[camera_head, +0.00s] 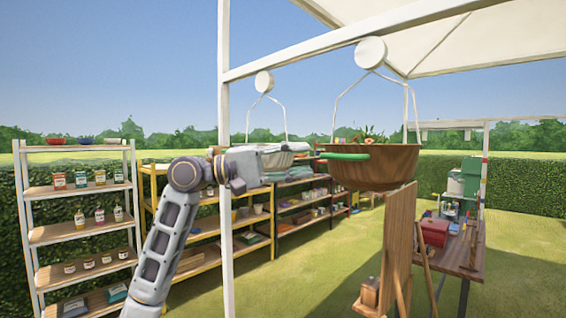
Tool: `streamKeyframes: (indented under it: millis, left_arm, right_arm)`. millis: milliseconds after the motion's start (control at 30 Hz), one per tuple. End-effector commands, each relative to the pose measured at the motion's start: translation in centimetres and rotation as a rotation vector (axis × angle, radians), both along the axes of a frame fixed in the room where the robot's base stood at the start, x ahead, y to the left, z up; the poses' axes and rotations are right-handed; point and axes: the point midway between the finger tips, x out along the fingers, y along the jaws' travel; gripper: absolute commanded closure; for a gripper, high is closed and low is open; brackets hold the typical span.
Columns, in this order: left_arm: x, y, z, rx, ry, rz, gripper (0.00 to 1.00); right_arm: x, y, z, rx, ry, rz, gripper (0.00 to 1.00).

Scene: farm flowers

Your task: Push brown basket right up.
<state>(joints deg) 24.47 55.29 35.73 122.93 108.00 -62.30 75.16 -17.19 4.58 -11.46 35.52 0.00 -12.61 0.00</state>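The brown basket (384,170) is a wide bowl hanging on thin white wires below a round white disc (370,53), right of centre. Leafy plants (366,136) show above its rim. A green rounded bar (343,156) lies across its left side. My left arm rises from the bottom left, and its grey gripper (290,149) points right, left of the basket and apart from it in the picture. Its fingers overlap a pale hanging basket (277,162), so I cannot tell whether they are open or shut. My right gripper is out of view.
A white post (226,240) stands close to my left arm, and a white beam (300,54) crosses above. A wooden board (397,245) stands just under the brown basket. Shelves (78,192) stand left, a wooden table (455,250) right. Open grass lies between.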

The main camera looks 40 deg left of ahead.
Motion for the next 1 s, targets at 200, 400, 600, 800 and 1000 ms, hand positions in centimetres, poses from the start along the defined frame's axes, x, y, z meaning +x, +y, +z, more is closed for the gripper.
streamKeyframes:
  millis: [200, 400, 600, 800, 1000]
  left_arm:
    - [-1.3, 1.4, -0.2, -0.002, -0.001, 0.000, 0.66]
    - [-1.9, 2.0, -0.3, -0.001, 0.000, 0.000, 0.66]
    - [-2.1, 2.1, -0.3, -0.001, 0.000, 0.000, 0.66]
    - [-2.0, 2.1, -0.3, -0.001, -0.001, 0.000, 0.66]
    - [-2.0, 2.1, -0.3, -0.001, -0.001, 0.000, 0.66]
  right_arm:
    - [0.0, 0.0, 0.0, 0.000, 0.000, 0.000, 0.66]
    - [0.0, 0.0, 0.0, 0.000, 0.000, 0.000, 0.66]
    - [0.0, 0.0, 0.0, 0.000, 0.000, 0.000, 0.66]
    - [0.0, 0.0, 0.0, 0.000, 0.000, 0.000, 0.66]
    - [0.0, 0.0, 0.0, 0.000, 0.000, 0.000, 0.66]
